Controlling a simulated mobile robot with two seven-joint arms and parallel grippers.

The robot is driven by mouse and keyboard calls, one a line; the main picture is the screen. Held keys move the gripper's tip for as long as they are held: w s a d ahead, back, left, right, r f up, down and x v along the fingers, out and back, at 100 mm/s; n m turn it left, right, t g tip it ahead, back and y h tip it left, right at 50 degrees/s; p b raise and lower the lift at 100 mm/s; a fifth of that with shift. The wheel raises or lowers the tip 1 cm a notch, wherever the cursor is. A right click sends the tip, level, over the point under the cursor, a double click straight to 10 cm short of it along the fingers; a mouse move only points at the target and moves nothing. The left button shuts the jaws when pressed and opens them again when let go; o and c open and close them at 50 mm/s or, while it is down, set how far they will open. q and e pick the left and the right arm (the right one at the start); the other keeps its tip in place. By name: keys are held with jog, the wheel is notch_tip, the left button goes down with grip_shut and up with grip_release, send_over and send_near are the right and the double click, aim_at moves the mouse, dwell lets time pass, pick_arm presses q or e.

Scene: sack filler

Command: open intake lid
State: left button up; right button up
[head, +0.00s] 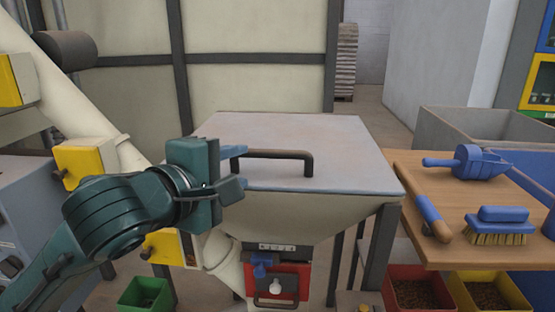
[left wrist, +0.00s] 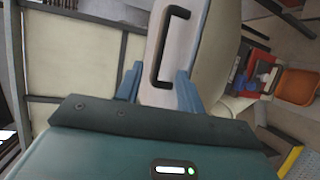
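The intake lid (head: 325,135) is a flat grey panel lying closed on top of the cream hopper. Its dark bar handle (head: 280,154) runs along the lid near the left part. My left gripper (head: 238,168) is at the handle's left end, its fingers apart. In the left wrist view the lid (left wrist: 182,50) stands sideways, and the handle (left wrist: 157,60) shows ahead of and between the two blue fingers (left wrist: 158,86). The handle's near end is close to the fingers; whether they touch it cannot be told. My right gripper is not in view.
A wooden table (head: 400,178) at the right holds a blue scoop (head: 470,163), a blue-handled tool (head: 432,217) and a brush (head: 502,225). Red (head: 398,272) and yellow (head: 520,292) bins stand below. A cream pipe (head: 85,105) slopes behind my left arm.

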aim_at(269, 155)
pick_arm(q)
jog(key=b+x, duration=0.1)
jog(key=x, duration=1.1)
jog(key=shift+c, duration=0.6)
grip_shut()
